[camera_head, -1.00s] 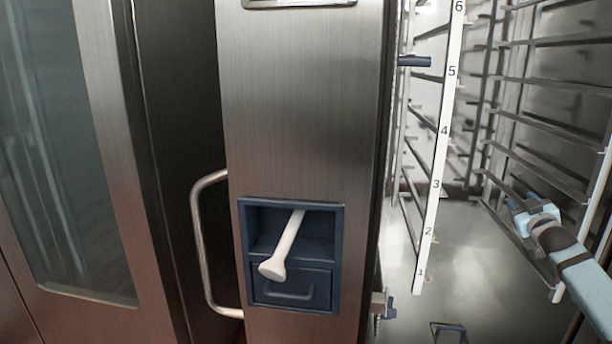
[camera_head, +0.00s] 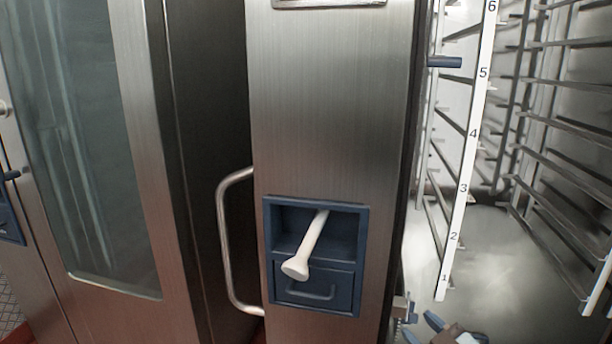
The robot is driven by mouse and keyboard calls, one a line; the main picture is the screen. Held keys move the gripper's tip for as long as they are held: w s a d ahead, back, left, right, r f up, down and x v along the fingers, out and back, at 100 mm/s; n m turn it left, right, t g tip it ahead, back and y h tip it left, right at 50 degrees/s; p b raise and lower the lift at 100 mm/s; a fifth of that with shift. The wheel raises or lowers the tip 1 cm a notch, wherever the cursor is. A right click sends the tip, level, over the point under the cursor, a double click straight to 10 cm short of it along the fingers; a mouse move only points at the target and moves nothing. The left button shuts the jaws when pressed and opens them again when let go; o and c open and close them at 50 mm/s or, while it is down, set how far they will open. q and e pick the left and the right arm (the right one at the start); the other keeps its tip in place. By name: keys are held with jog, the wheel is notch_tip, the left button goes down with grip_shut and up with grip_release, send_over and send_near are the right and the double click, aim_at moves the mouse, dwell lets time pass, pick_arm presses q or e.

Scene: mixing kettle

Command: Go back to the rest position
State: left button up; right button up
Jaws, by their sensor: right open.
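My right gripper (camera_head: 423,329) is at the bottom edge, right of the steel pillar. Its dark blue fingers stand apart with nothing seen between them, and most of its body is cut off below. My left gripper is not in view.
A steel pillar (camera_head: 330,120) carries a blue recessed panel (camera_head: 359,240) with a white lever (camera_head: 307,245) sticking out. A curved door handle (camera_head: 224,235) is left of it. A numbered rack (camera_head: 465,180) stands in the open steel chamber at right. A glass-windowed door (camera_head: 90,150) is at left.

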jog(key=s+a+r+y, duration=0.2)
jog(key=s+a+r, duration=0.2)
jog(key=s, duration=0.4)
jog(key=s+a+r+y, duration=0.2)
jog(key=s+a+r, duration=0.25)
jog(key=s, duration=0.35)
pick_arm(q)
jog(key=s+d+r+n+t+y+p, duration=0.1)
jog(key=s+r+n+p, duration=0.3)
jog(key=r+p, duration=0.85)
pick_arm(e)
notch_tip(320, 180, up, 9)
jog(key=s+a+m+t+h+p, duration=0.1)
jog(key=s+m+p, duration=0.1)
jog(key=m, duration=0.4)
pick_arm(q)
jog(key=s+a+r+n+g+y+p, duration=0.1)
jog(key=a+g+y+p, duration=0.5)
jog(key=p, duration=3)
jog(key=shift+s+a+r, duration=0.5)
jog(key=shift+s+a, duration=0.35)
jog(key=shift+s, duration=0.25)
pick_arm(e)
jog(key=s+d+r+g+h, duration=0.4)
jog(key=d+g+h, duration=0.2)
jog(key=d, duration=0.1)
jog(key=shift+d, duration=0.35)
jog(key=shift+c, duration=0.3)
